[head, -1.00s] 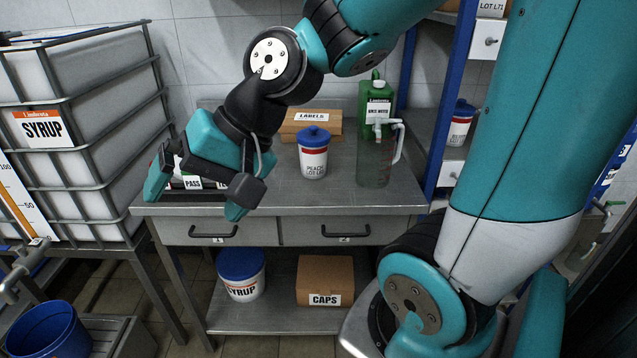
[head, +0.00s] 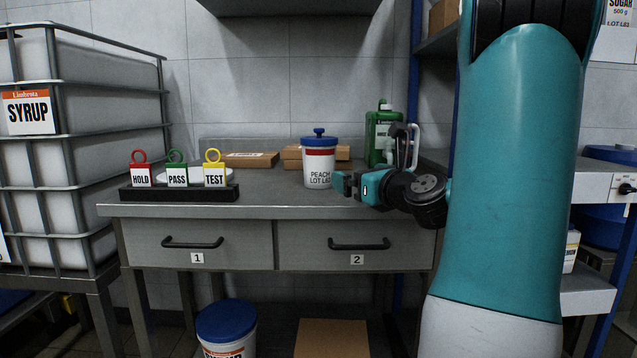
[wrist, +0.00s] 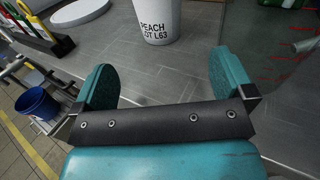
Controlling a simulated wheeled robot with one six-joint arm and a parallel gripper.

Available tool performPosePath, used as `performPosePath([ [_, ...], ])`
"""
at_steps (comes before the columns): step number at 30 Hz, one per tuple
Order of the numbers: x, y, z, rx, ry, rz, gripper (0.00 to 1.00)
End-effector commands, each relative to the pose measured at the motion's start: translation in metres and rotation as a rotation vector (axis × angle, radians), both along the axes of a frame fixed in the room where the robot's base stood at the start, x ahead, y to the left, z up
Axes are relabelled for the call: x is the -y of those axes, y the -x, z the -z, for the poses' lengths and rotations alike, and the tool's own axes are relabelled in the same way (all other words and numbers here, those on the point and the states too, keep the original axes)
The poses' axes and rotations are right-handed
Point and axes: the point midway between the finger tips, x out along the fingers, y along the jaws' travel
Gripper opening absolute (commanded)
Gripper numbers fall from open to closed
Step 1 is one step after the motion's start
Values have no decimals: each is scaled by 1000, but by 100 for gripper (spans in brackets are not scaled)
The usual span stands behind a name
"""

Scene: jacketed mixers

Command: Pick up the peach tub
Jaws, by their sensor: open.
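The peach tub (head: 319,165) is white with a red band, a blue lid with a knob and the text PEACH LOT L63. It stands upright on the steel bench top. In the wrist view the lower part of the tub (wrist: 158,20) shows beyond my open fingers, with its top out of frame. My gripper (head: 345,184) is just right of the tub in the head view, low over the bench. In the wrist view my gripper (wrist: 160,82) is open and empty, its teal fingers wide apart, with a gap between them and the tub.
A black rack (head: 178,191) with HOLD, PASS and TEST tags stands at the left of the bench. A green bottle (head: 379,135) stands behind my gripper, with a clear jug partly hidden by my arm. Cardboard boxes (head: 250,159) lie at the back.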

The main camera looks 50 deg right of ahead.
Motion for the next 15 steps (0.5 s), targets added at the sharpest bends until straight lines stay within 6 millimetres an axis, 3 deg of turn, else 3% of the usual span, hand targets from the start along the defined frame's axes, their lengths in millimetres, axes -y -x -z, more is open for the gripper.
performPosePath([
  [4, 5, -12, -9, 2, -12, -4, 100],
  [15, 14, -40, -8, -1, -9, -6, 100],
])
